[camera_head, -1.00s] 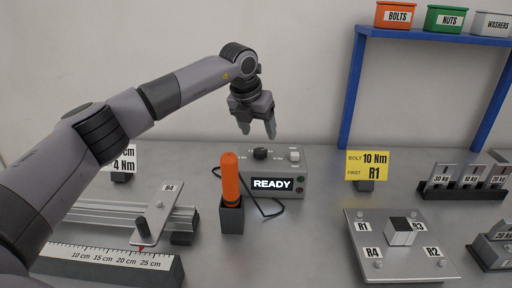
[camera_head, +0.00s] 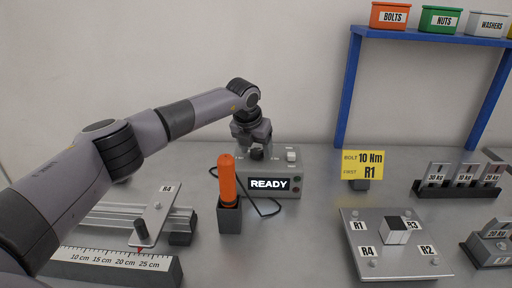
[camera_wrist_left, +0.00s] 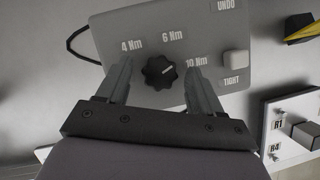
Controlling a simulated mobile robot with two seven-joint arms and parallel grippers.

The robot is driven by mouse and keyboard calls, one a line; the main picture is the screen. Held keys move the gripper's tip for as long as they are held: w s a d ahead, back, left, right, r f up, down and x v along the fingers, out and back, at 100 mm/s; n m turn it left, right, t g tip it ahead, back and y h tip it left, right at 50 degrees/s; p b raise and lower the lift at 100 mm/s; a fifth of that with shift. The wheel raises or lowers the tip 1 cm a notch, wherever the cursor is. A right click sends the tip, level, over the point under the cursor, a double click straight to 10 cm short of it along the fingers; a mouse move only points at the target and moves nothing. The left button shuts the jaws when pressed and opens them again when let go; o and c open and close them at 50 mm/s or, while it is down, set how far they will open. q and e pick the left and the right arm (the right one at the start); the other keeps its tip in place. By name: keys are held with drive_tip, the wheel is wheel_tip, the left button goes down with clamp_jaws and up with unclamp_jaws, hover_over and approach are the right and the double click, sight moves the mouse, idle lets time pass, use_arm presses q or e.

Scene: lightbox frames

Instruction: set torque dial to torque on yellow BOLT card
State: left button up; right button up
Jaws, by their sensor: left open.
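The yellow BOLT card (camera_head: 364,164) stands at right of centre and reads "BOLT 10 Nm, FIRST R1". The grey control box (camera_head: 292,171) has a lit display reading "READY". Its black torque dial (camera_wrist_left: 160,71) shows in the left wrist view, with marks 4 Nm, 6 Nm and 10 Nm around it. The white pointer line on the dial is small, and I cannot tell surely which mark it faces. My left gripper (camera_head: 254,152) is over the box; in the wrist view its open fingers (camera_wrist_left: 157,88) lie either side of the dial. My right gripper is not in view.
An orange-handled tool (camera_head: 227,180) stands in a dark holder before the box, its black cable beside it. A white switch (camera_wrist_left: 235,61) sits on the box by UNDO and TIGHT. A metal plate (camera_head: 385,264) marked R1 to R4 lies at right.

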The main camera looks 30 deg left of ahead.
use_arm(q)
drive_tip(key=c, duration=1.1)
drive_tip(key=shift+o, duration=0.2)
drive_tip(key=shift+w+a+r+m+h, duration=0.1)
drive_tip(key=shift+m+h, duration=0.9)
drive_tip(key=shift+m, duration=1.4)
drive_tip(key=o, duration=1.1)
drive_tip(key=shift+c, duration=0.2)
